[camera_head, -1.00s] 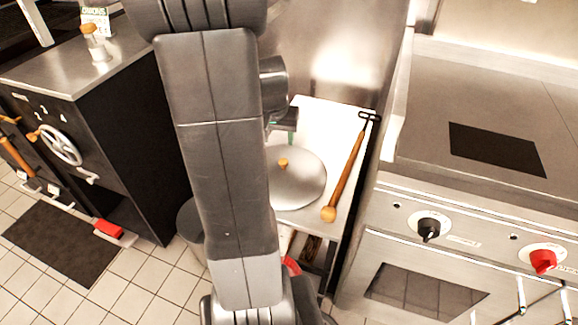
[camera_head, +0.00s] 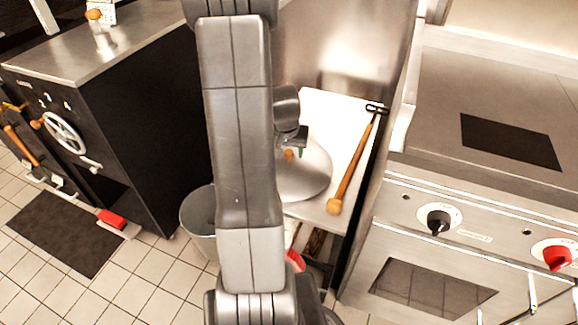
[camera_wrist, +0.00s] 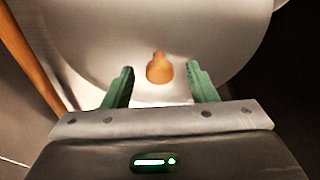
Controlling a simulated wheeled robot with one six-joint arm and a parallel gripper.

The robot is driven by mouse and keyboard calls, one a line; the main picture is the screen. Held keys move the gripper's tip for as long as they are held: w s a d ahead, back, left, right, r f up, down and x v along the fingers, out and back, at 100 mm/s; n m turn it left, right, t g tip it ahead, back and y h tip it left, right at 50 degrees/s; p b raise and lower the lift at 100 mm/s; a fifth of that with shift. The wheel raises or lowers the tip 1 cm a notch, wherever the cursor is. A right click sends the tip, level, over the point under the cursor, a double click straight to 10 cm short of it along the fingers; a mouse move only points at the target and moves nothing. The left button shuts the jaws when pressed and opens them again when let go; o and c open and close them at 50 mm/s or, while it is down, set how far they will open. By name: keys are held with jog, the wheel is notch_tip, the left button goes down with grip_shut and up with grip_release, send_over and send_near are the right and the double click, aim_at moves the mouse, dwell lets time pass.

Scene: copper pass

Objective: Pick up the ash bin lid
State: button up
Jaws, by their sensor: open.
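The ash bin lid (camera_head: 312,180) is a round, shiny metal disc with a small wooden knob (camera_head: 289,154). It lies on a pale side shelf, and my arm hides its left part in the head view. In the wrist view the lid (camera_wrist: 225,50) fills most of the picture, and its orange-brown knob (camera_wrist: 159,68) stands between and just beyond my green fingertips. My gripper (camera_wrist: 158,84) is open, with a clear gap on each side of the knob. In the head view my gripper (camera_head: 301,146) is close to the knob, partly hidden by my arm.
A wooden-handled tool (camera_head: 353,172) lies on the shelf (camera_head: 344,115) right of the lid. A grey metal bin (camera_head: 198,222) stands on the floor to the left. A black oven (camera_head: 130,120) is at left, and a steel range (camera_head: 440,215) is close on the right.

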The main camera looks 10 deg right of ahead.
jog(key=shift+c, duration=0.2)
grip_shut()
jog(key=shift+r, duration=0.15)
